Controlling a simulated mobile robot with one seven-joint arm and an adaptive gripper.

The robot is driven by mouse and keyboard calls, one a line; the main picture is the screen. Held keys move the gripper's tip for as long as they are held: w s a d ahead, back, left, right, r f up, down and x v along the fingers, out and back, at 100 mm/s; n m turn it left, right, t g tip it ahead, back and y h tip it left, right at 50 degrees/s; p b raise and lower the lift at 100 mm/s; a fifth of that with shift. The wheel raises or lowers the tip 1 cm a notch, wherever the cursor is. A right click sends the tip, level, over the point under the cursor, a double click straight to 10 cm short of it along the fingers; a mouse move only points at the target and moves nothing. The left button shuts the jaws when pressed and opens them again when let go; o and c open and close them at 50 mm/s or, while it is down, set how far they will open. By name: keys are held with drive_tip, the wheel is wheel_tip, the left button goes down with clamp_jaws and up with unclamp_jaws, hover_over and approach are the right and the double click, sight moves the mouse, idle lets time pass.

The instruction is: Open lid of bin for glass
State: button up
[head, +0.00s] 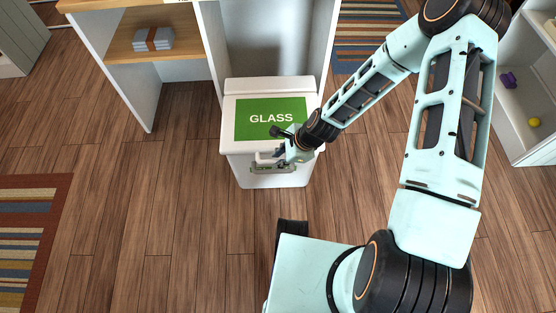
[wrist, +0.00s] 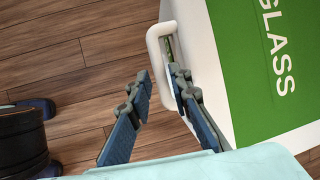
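The glass bin (head: 275,172) is white and stands on the floor below a grey recess. Its lid (head: 228,115) is shut and carries a green panel reading GLASS. A white loop handle (head: 265,157) sticks out at the lid's front edge; it also shows in the wrist view (wrist: 153,45). My gripper (head: 280,145) is at the lid's front edge, by the handle. In the wrist view, my gripper (wrist: 158,72) is open, with one finger on the outer side of the handle bar and the other over the gap between bar and bin. Contact cannot be told.
A shelf unit with a wooden board (head: 185,45) stands left of the bin, holding a banded grey stack (head: 153,39). A white shelf (head: 530,140) with small purple and yellow items is at right. Striped rugs (head: 28,240) lie around.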

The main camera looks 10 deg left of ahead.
drive_tip(key=shift+a+f, duration=0.15)
drive_tip(key=shift+f, duration=0.15)
clamp_jaws()
idle(0.3)
